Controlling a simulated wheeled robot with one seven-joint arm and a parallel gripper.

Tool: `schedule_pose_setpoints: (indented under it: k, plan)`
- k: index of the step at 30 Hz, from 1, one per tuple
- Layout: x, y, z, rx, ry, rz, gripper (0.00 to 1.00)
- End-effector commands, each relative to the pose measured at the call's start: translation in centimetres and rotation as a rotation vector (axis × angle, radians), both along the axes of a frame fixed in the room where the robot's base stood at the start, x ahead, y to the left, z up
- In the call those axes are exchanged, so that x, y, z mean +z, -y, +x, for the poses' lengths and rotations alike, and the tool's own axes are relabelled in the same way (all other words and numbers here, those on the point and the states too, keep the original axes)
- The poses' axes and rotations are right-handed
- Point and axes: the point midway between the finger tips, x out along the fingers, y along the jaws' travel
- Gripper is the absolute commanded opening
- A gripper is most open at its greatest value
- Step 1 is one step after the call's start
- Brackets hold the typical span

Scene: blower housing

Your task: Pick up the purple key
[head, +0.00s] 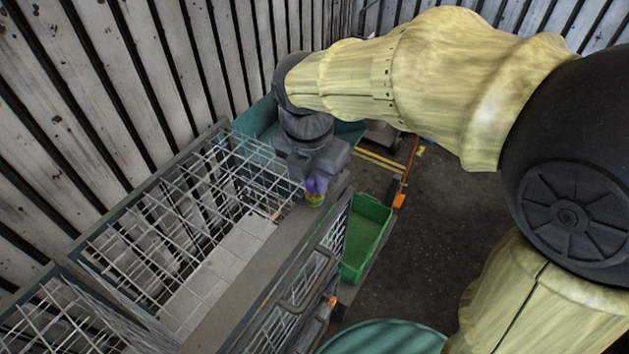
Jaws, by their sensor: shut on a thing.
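A small purple thing, which I take to be the purple key (316,187), shows right under my gripper (314,178) in the head view. My gripper points down over the grey top rail of the wire-mesh cage. It is shut on the purple key; the fingers are small and partly hidden, so the exact grip is unclear. A small green and yellow piece (314,200) shows directly below the purple. I cannot tell whether it is part of the key or a separate thing, or whether it touches the rail.
The wire-mesh cage (180,215) stands along a slatted metal wall (80,110). A green bin (365,237) is right of the rail. A teal container (258,122) is behind my gripper. An orange post (406,172) stands further right. Dark floor (437,230) is open there.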

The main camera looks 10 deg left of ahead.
Motion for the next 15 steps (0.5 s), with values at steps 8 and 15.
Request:
schedule_pose_setpoints:
  k: [8,15]
  plan:
    - [0.9,0.0,0.1,-0.001,0.003,0.002,0.00]
    - [5.0,-0.1,0.1,0.000,0.005,0.004,0.00]
